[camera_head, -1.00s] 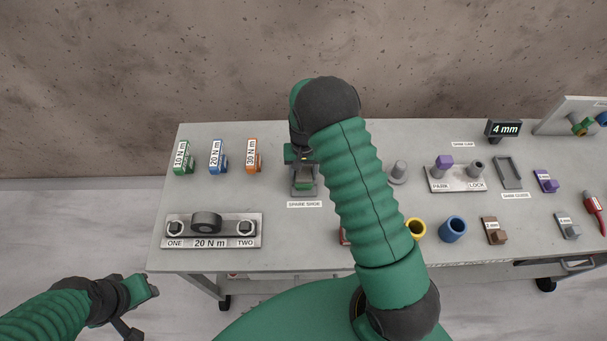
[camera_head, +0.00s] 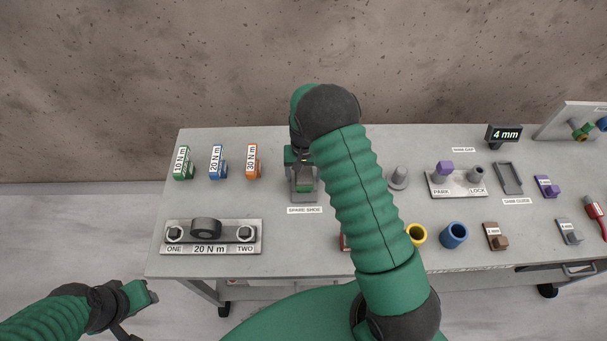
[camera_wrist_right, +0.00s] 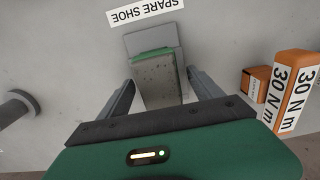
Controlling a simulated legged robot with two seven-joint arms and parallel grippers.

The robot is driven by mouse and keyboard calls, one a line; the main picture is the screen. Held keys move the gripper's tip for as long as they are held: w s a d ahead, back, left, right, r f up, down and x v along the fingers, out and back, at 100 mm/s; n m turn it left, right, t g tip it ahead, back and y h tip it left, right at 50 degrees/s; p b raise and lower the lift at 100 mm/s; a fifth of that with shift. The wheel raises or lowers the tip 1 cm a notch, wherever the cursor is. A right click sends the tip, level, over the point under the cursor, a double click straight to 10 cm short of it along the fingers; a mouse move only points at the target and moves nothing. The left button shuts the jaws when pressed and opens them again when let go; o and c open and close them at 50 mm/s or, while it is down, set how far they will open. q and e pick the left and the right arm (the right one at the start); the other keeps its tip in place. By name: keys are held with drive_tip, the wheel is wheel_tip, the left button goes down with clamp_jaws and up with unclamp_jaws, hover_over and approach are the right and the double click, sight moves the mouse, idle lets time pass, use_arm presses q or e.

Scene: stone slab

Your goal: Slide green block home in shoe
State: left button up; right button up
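The spare shoe (camera_head: 303,197) is a grey holder on the bench behind its SPARE SHOE label. In the right wrist view, its grey plate (camera_wrist_right: 150,40) shows by the label. A block with a grey speckled top and green edges (camera_wrist_right: 158,80) lies at the shoe; I cannot tell how far in it sits. My right gripper (camera_wrist_right: 161,80) is over it, fingers spread with one on each side; contact is unclear. In the head view my right arm partly covers this spot. My left gripper (camera_head: 143,296) hangs off the bench at lower left, its fingers unclear.
Green (camera_head: 183,163), blue (camera_head: 217,162) and orange (camera_head: 253,162) N m blocks stand left of the shoe. A bolt plate (camera_head: 211,237) is at front left. A grey post (camera_head: 399,177), yellow cup (camera_head: 416,234) and blue cup (camera_head: 453,235) stand right of my arm.

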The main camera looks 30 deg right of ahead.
sight(304, 172)
wheel_tip(304, 172, up, 17)
drive_tip(key=b, duration=0.2)
drive_tip(key=shift+f, duration=0.15)
drive_tip(key=shift+w, duration=0.1)
idle(0.3)
